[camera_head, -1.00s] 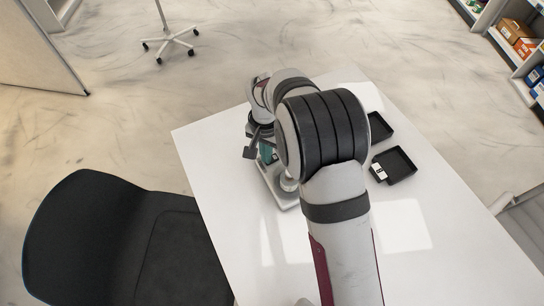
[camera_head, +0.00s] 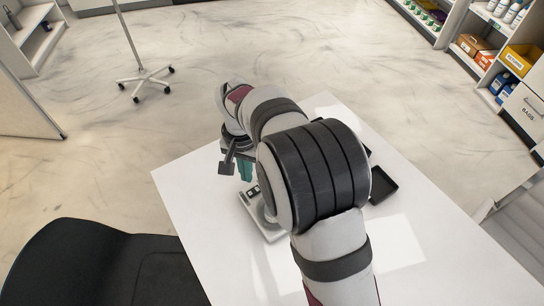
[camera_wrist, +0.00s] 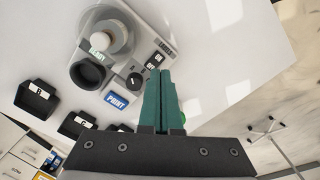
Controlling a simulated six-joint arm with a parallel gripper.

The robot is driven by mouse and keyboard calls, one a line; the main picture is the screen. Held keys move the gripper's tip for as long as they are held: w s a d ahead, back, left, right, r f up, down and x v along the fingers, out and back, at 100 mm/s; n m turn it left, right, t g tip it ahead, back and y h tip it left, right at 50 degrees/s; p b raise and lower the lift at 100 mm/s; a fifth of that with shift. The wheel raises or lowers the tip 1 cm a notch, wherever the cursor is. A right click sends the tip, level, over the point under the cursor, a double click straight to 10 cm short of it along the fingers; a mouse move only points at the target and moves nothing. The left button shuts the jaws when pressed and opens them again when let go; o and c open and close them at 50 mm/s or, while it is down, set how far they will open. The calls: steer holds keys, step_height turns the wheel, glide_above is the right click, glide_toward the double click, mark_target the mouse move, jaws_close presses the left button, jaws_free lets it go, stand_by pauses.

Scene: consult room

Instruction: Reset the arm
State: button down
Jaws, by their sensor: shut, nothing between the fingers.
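My arm reaches out over the white table (camera_head: 190,190). My gripper (camera_head: 245,172) has teal fingers and shows at the far end of the arm, above the table. In the wrist view the two fingers (camera_wrist: 160,76) are together with nothing between them. Below them a grey device (camera_wrist: 135,50) stands on the table, with a blue PRINT button (camera_wrist: 116,99), a black round holder (camera_wrist: 88,73) and a dark ON/OFF switch. The fingers look apart from it. In the head view the device (camera_head: 270,234) is partly hidden by my arm.
A black tray (camera_head: 383,186) lies right of my arm; the wrist view shows several black trays (camera_wrist: 36,99). A black chair (camera_head: 75,265) stands at front left. A wheeled stand (camera_head: 146,82) is on the floor behind. Shelves (camera_head: 490,60) stand at back right.

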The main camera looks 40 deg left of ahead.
steer(key=d+r+m, duration=0.2)
steer(key=d+r, duration=0.4)
steer(key=d, duration=0.6)
steer(key=d+r+m, duration=0.2)
steer(key=d+r, duration=0.3)
steer(key=d, duration=0.6)
steer(key=s+d+m+y, duration=0.1)
steer(key=s+d+m, duration=0.3)
steer(key=s+d, duration=0.8)
steer(key=shift+s+f+m+y, duration=0.15)
steer(key=shift+s+m+y, duration=0.2)
steer(key=shift+s, duration=0.55)
steer(key=c, duration=1.5)
jaws_free()
steer(key=shift+c, duration=0.2)
